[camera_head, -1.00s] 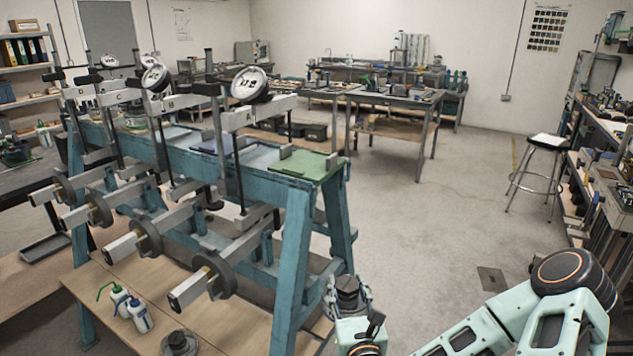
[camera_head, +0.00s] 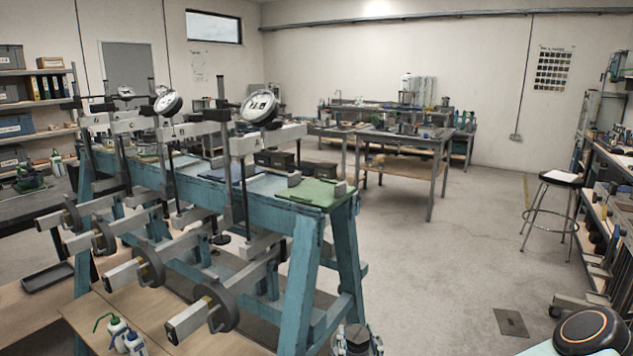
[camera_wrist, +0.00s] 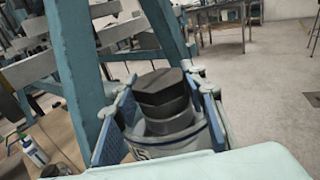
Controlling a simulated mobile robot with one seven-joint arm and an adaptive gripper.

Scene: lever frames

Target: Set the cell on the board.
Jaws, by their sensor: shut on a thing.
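The cell (camera_wrist: 164,96), a dark grey cylinder with a hexagonal top, is between the blue-padded fingers of my gripper (camera_wrist: 160,108) in the wrist view. My gripper is shut on it and holds it upright. In the head view my gripper (camera_head: 356,342) shows only partly at the bottom edge, right of the blue lever frame's near leg. Wooden boarding (camera_head: 85,314) lies low beneath the frame. A green plate (camera_head: 318,192) lies on the frame's near top end. I cannot tell which of these is the board. The cell is apart from both.
The blue lever frame (camera_head: 302,262) carries levers, round weights and dial gauges (camera_head: 260,106). Squeeze bottles (camera_head: 118,332) stand on the low boarding. Open floor lies to the right, with a stool (camera_head: 553,212) and shelving beyond. Workbenches (camera_head: 405,140) stand at the back.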

